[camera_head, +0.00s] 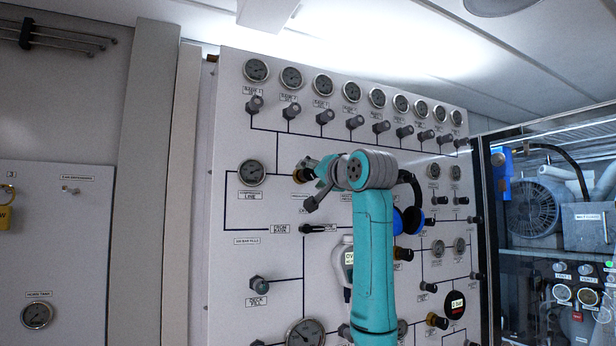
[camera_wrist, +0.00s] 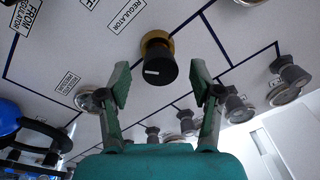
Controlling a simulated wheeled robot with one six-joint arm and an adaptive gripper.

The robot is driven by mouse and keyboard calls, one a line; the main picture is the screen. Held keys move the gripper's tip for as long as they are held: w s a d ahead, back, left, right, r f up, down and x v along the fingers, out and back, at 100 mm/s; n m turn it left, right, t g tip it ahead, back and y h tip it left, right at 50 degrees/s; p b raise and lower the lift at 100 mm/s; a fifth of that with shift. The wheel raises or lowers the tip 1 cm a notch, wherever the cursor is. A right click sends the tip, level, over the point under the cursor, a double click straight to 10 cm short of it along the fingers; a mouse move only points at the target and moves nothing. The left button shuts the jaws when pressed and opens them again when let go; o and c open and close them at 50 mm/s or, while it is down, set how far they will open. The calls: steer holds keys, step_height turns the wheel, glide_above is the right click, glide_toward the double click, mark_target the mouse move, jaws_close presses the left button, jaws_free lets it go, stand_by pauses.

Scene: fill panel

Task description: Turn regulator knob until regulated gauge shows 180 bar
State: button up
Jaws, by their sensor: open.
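The regulator knob (camera_wrist: 158,66) is black with a brass collar and a small white mark, on the white panel beside a REGULATOR label in the wrist view. In the head view my arm hides that part of the panel.
A row of gauges (camera_head: 352,91) with knobs below runs along the panel top. The compressor line gauge (camera_head: 251,172) is left of my gripper. A blue and black headset (camera_head: 409,219) hangs right of my arm. A large gauge (camera_head: 305,332) is low on the panel.

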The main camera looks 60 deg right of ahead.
steer(key=v, duration=0.9)
steer(key=shift+f, duration=0.1)
stand_by(2.4)
